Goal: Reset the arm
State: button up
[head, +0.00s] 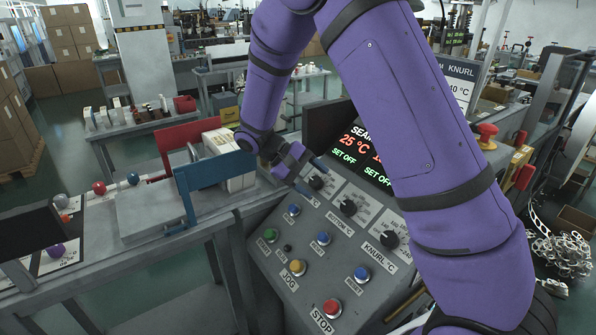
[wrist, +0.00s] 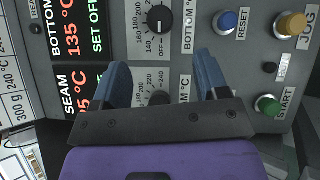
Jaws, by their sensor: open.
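My purple arm reaches across the head view, and my gripper (head: 309,175) hangs over the upper left of the sloped control panel (head: 262,252). In the wrist view my gripper (wrist: 162,75) has its two blue fingers wide apart with nothing held. A black knob (wrist: 159,97) shows between the fingers, partly hidden by the gripper's base. Whether the fingers touch the panel cannot be told. Another black knob (wrist: 159,20) lies just beyond the fingertips.
The panel has a red STOP button (head: 331,308), a yellow JOG button (head: 297,267), a green button (head: 270,235) and several blue ones. A lit display (head: 365,150) is close by. Left of the panel, a blue plate (head: 205,180) and white cartons (head: 237,182) stand on a bench.

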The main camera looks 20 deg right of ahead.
jog(key=s+d+r+m+t+y, duration=0.1)
jog(key=s+r+t+y, duration=0.15)
jog(key=s+r, duration=0.4)
jog(key=s+d+r+t+y, duration=0.1)
jog(key=s+r+t+y, duration=0.2)
jog(key=r, duration=0.6)
jog(key=s+r+t+y, duration=0.1)
jog(key=s+r+t, duration=0.2)
jog(key=s, duration=0.5)
jog(key=s+r+t+y, duration=0.2)
jog(key=s+r+t, duration=0.1)
jog(key=s, duration=0.4)
jog(key=shift+s+a+r+m, duration=0.15)
jog(key=shift+s+r+m, duration=0.15)
jog(key=shift+s, duration=0.05)
